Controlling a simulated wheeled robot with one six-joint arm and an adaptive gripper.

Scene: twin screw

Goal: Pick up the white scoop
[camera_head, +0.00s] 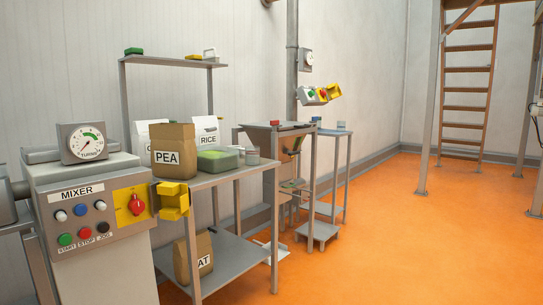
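A small white object (210,55) with an upright, loop-like shape stands at the right end of the high grey shelf (165,62). It is too small to tell whether it is the white scoop. No other thing in view is clearly a scoop. My gripper is not in view.
A mixer panel (90,215) stands at the left front. A metal table (228,174) holds a PEA bag (173,145), a RICE bag (206,130) and a green-topped container (217,161). A hopper stand (270,140) is behind. The orange floor (400,240) at right is clear.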

